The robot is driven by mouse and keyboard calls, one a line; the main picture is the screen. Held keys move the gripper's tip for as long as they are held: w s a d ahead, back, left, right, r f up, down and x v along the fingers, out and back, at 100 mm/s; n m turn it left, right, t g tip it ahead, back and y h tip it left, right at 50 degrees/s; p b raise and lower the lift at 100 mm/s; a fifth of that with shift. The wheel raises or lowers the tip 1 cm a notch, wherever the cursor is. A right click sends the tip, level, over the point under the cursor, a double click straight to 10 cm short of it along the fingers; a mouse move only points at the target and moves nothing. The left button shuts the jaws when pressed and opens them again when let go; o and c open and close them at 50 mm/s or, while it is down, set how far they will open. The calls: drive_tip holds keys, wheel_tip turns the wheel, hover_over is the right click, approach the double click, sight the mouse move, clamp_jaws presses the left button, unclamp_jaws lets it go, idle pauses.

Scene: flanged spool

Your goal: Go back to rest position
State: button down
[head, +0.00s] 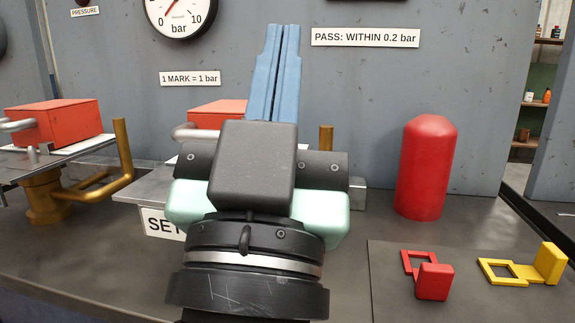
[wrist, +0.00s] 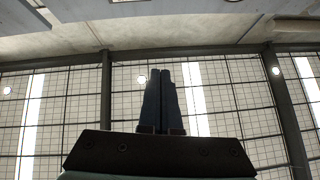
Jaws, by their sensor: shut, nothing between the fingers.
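My gripper (head: 282,75) stands in the middle of the head view, pointing up in front of the grey wall panel. Its two blue fingers lie side by side, shut, with nothing between them. In the wrist view my gripper (wrist: 161,100) shows as two dark fingers close together. Behind them are a gridded ceiling or window and bright strips, with no object near the fingertips. My gripper hides part of the bench and of the middle fixture behind it.
A red cylinder with a domed top (head: 426,168) stands upright right of my gripper. A red bracket (head: 432,280) and a yellow bracket (head: 524,272) lie on a dark mat (head: 390,300). Red blocks (head: 58,123) and brass pipework (head: 122,165) are at left. A gauge (head: 178,14) hangs on the wall.

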wheel_tip(320, 180, up, 42)
drive_tip(key=s+n+t+y+p, duration=0.1)
drive_tip(key=s+n+y+p, duration=0.1)
drive_tip(key=p, duration=3.6)
drive_tip(key=shift+s+d+f+y, duration=0.2)
drive_tip(key=shift+d+f+y, duration=0.05)
drive_tip(key=shift+d+y, duration=0.15)
